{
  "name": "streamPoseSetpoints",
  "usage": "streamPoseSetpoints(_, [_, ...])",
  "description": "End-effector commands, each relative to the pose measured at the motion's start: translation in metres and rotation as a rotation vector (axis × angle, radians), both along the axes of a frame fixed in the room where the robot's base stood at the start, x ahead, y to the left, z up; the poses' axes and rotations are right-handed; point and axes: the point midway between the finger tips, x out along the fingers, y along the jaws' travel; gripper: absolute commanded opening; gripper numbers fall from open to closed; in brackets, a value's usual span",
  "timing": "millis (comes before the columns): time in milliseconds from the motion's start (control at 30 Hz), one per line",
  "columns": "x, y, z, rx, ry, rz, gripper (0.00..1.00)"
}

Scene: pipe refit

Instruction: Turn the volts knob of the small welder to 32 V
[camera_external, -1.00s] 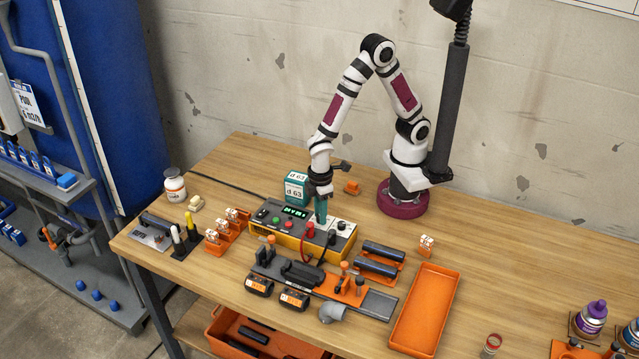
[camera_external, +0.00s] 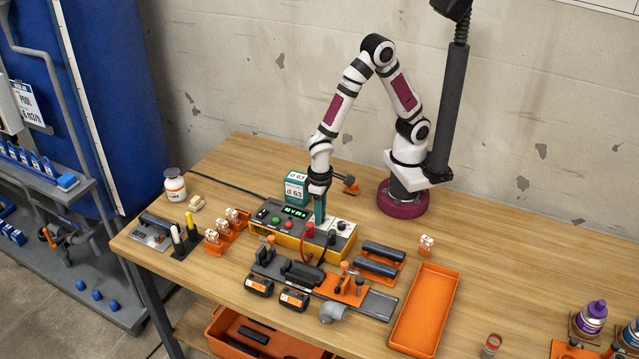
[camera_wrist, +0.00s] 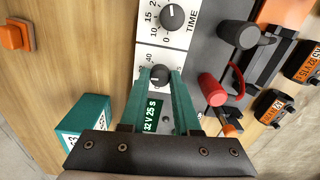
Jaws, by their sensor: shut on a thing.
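The small welder (camera_external: 290,238), a yellow and grey box with a lit green display (camera_external: 296,212), stands on the bench below my gripper (camera_external: 320,222). In the wrist view my gripper's teal fingers (camera_wrist: 161,77) are shut on the dark volts knob (camera_wrist: 160,73), one on each side. The fingers partly cover its white dial, where 40 can be read. The display in the wrist view (camera_wrist: 152,117) reads 32 V 25 s. The TIME knob (camera_wrist: 172,17) sits beside the volts knob, free of the fingers.
Red (camera_wrist: 212,90) and black (camera_wrist: 238,33) plugs stick up near the fingers. A teal d 63 box (camera_external: 297,187) stands behind the welder. An orange tray (camera_external: 424,310) is at the right.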

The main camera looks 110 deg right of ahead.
Motion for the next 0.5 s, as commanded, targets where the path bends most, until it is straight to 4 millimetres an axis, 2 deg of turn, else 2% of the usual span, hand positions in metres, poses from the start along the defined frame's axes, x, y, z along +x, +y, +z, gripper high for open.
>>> streamPoseSetpoints(500, [0.0003,-0.0001,0.0007,0.0,-0.001,-0.088,0.0])
